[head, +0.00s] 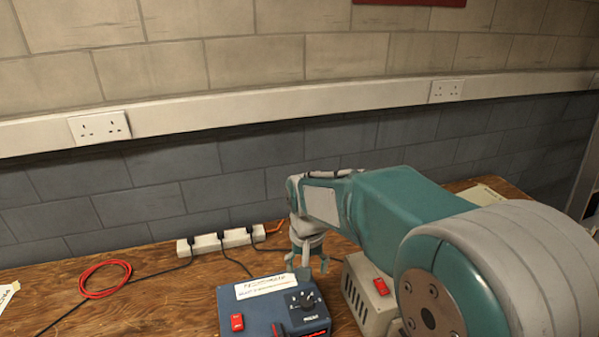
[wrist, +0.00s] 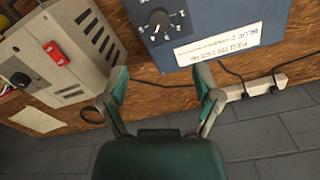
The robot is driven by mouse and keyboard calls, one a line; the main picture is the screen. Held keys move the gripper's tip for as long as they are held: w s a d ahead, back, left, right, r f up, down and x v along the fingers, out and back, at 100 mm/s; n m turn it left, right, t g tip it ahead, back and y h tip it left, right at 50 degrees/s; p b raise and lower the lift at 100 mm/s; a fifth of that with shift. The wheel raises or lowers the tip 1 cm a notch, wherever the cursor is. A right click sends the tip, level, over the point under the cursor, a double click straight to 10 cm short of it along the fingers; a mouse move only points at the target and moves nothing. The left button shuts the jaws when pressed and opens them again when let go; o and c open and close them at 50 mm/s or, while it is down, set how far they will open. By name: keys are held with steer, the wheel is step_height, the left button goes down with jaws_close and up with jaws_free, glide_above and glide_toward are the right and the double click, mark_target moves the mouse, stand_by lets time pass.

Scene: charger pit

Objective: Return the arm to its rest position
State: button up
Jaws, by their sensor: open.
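My arm is teal and grey and reaches from the lower right of the head view over the wooden bench (head: 150,300). My gripper (head: 306,268) points down at the back edge of a blue charger box. In the wrist view my gripper (wrist: 163,92) has its two fingers spread apart with nothing between them. The blue charger box (head: 262,312) has a white label, a black dial and a red switch; it also shows in the wrist view (wrist: 160,48). Whether a fingertip touches the box I cannot tell.
A beige box with a red switch (head: 360,300) stands right of the blue one, partly behind my arm. A white power strip (head: 220,240) with black plugs lies along the wall. A red cable coil (head: 103,279) lies at left. The bench's left part is mostly clear.

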steer(key=s+d+r+t, duration=0.2)
steer(key=s+d+r, duration=0.3)
steer(key=s, duration=0.4)
steer(key=s+d+r+t, duration=0.3)
steer(key=s+d, duration=0.4)
steer(key=s, duration=0.3)
steer(key=shift+d+r+n+t, duration=0.3)
steer(key=shift+d+r, duration=0.1)
steer(key=shift+r, duration=0.45)
